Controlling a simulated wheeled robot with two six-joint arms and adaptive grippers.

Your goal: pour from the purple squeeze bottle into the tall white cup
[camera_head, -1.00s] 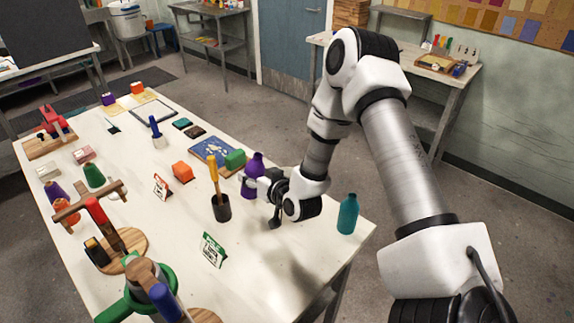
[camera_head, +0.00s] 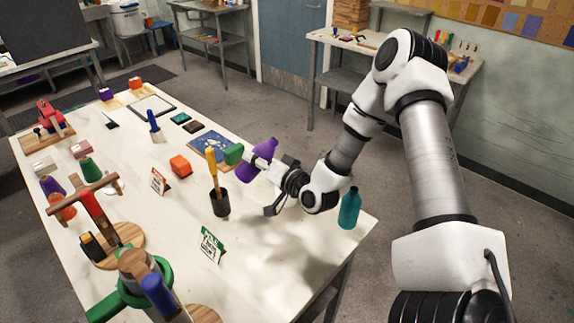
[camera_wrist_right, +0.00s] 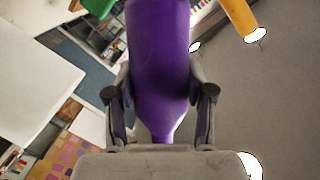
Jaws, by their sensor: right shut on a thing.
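The purple squeeze bottle (camera_head: 261,160) is held above the right side of the white table, tilted with its narrow end toward the upper right. My right gripper (camera_head: 250,167) is shut around it. In the right wrist view the bottle (camera_wrist_right: 158,70) fills the middle, between the two fingers of my right gripper (camera_wrist_right: 160,98). I cannot make out a tall white cup for sure. A small white thing (camera_head: 114,184) is partly hidden behind the wooden stand at the left. My left gripper is not in view.
A black cup (camera_head: 220,203) with a yellow-handled tool stands left of my right gripper. A teal bottle (camera_head: 349,210) stands near the table's right edge. A green block (camera_head: 234,154) is close to the purple bottle. Wooden stands crowd the near left.

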